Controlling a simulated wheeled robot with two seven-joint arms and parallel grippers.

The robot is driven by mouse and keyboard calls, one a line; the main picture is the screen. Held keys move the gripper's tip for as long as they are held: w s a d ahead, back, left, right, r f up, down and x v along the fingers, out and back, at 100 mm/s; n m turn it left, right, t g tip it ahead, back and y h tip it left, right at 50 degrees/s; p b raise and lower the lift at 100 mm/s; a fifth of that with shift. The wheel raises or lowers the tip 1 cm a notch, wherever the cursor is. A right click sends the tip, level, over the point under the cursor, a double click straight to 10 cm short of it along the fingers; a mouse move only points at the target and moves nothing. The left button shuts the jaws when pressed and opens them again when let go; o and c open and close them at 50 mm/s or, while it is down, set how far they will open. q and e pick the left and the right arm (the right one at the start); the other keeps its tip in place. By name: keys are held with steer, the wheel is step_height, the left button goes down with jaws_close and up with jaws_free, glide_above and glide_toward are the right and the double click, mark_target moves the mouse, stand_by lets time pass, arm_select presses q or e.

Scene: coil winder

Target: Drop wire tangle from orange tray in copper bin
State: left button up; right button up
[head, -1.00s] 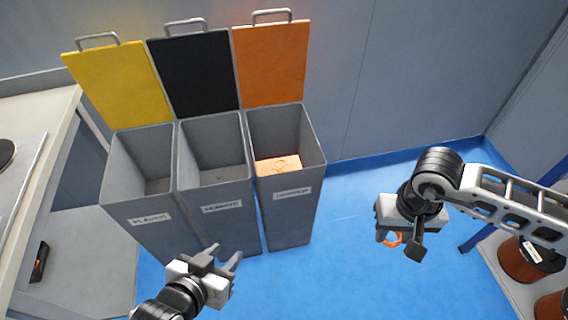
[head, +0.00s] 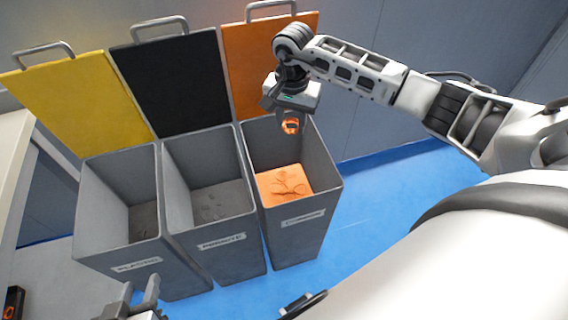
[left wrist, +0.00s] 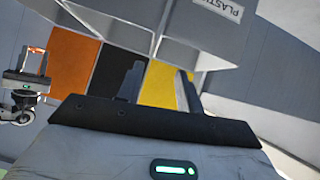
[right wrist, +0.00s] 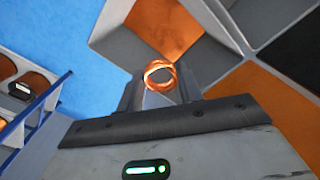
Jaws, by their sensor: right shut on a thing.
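The wire tangle (head: 291,127) is a small copper-coloured coil. My right gripper (head: 289,112) is shut on it and holds it above the open mouth of the copper bin (head: 296,235), the rightmost bin. In the right wrist view the tangle (right wrist: 160,74) sits between the fingertips, with the copper bin (right wrist: 118,28) behind it. The bin has an orange bottom or filling with thin strands on it. My left gripper (head: 138,298) is low at the front, its fingers apart and empty; the left wrist view (left wrist: 160,88) also shows this. I see no orange tray.
The middle bin (head: 215,250) with a black lid and the left bin (head: 122,252) with a yellow lid stand beside it. The orange lid (head: 250,65) is raised behind the copper bin. Blue floor (head: 370,200) lies free to the right.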

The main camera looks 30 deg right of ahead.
steer(key=shift+w+d+f+m, duration=0.4)
steer(key=shift+d+f+m, duration=0.1)
steer(key=shift+d+m, duration=0.35)
steer(key=shift+a+f+b, duration=0.1)
steer(key=shift+f+b, duration=1.9)
steer(key=shift+f, duration=0.8)
steer(key=o, duration=1)
steer(key=shift+o, duration=0.2)
steer(key=shift+r, duration=0.1)
step_height(320, 180, up, 16)
steer(key=shift+p, duration=0.4)
